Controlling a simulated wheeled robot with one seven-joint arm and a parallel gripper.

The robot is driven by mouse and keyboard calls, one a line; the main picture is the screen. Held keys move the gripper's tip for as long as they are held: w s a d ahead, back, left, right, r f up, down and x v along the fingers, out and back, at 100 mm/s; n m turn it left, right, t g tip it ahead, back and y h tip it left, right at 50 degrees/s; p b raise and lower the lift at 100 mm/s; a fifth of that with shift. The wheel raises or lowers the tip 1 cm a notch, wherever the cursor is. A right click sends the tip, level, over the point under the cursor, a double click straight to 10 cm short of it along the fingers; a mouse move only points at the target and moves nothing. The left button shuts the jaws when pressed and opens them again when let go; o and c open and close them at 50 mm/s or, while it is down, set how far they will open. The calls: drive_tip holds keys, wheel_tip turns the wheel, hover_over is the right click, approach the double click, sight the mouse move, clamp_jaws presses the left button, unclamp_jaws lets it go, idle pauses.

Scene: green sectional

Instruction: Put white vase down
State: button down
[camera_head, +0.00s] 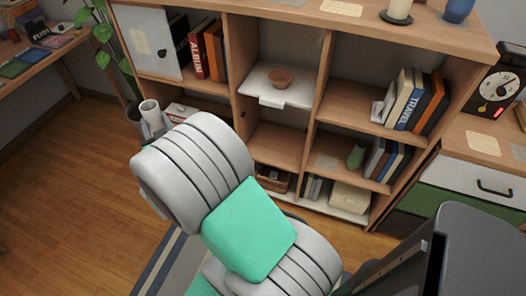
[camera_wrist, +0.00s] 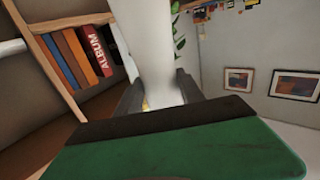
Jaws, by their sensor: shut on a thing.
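The white vase (camera_head: 151,113) shows as a narrow pale cylinder beyond my arm in the head view, at the left of the shelf unit. In the wrist view the vase (camera_wrist: 151,48) rises between the two dark fingers of my gripper (camera_wrist: 160,92). The gripper is shut on it. The vase is in the air in front of the bookshelf (camera_head: 277,184), apart from its boards as far as I can see. My arm hides most of the gripper in the head view, and the vase's lower part is partly hidden in the wrist view.
A plant (camera_head: 103,33) stands left of the shelf. A clock (camera_head: 497,91) sits on the right cabinet.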

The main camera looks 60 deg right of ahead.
drive_tip(key=s+d+f+m+g+h+b, duration=0.4)
drive_tip(key=s+d+f+m+g+b, duration=0.15)
drive_tip(key=s+d+f+b, duration=0.6)
drive_tip(key=s+d+f+m+g+h+b, duration=0.5)
drive_tip(key=s+d+f+g+b, duration=0.3)
drive_tip(key=d, duration=0.6)
drive_tip(key=w+d+b, duration=0.2)
drive_tip(key=d, duration=1.7)
wheel_tip(320, 180, down, 7)
drive_tip(key=b, duration=0.1)
drive_tip(key=shift+f+t+b, duration=0.2)
drive_tip(key=shift+t+b, duration=0.15)
drive_tip(key=shift+t, duration=0.1)
drive_tip(key=shift+w+n, duration=0.1)
drive_tip(key=shift+n, duration=0.15)
drive_tip(key=shift+f, duration=0.15)
drive_tip(key=c, duration=0.7)
unclamp_jaws()
drive_tip(key=shift+f, duration=0.2)
drive_tip(key=shift+a, duration=0.1)
